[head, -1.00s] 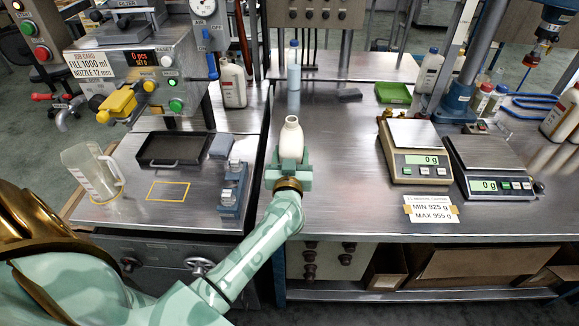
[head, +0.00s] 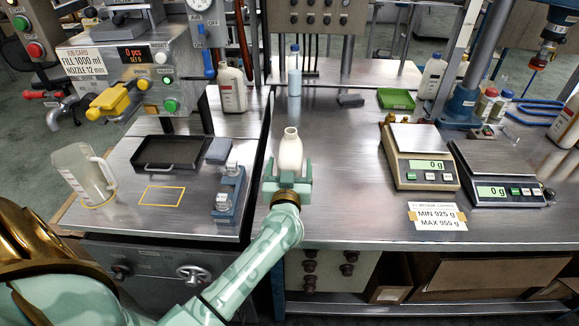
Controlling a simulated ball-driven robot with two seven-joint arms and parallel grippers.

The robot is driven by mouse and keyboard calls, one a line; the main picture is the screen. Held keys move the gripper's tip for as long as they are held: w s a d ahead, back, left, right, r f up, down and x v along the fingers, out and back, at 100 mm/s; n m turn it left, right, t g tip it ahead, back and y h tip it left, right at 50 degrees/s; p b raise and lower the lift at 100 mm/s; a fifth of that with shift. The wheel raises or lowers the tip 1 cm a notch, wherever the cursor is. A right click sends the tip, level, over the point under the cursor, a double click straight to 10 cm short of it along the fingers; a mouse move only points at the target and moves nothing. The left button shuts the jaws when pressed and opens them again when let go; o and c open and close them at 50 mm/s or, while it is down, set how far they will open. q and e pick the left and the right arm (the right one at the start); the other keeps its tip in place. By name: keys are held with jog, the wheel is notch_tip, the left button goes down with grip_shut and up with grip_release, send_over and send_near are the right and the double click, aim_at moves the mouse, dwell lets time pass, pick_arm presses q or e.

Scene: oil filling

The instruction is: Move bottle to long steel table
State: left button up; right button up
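A small white open-necked bottle (head: 290,150) stands upright over the front left part of the long steel table (head: 340,190). My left gripper (head: 288,172) is at its lower part, with a finger on each side of it. The fingers appear closed around the bottle. The bottle's base is hidden behind the gripper, so I cannot tell whether it touches the table. My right gripper is not in view.
Two scales (head: 419,158) and (head: 496,172) stand to the right, with a weight-limit card (head: 437,216) in front. The filling machine's bench (head: 120,213) at left carries a clear jug (head: 84,175) and a dark tray (head: 170,152).

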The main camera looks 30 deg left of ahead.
pick_arm(q)
jog(key=shift+s+d+r, duration=0.1)
jog(key=shift+r, duration=0.15)
jog(key=p+v, duration=0.2)
jog(key=v, duration=1)
jog(key=shift+f, duration=0.15)
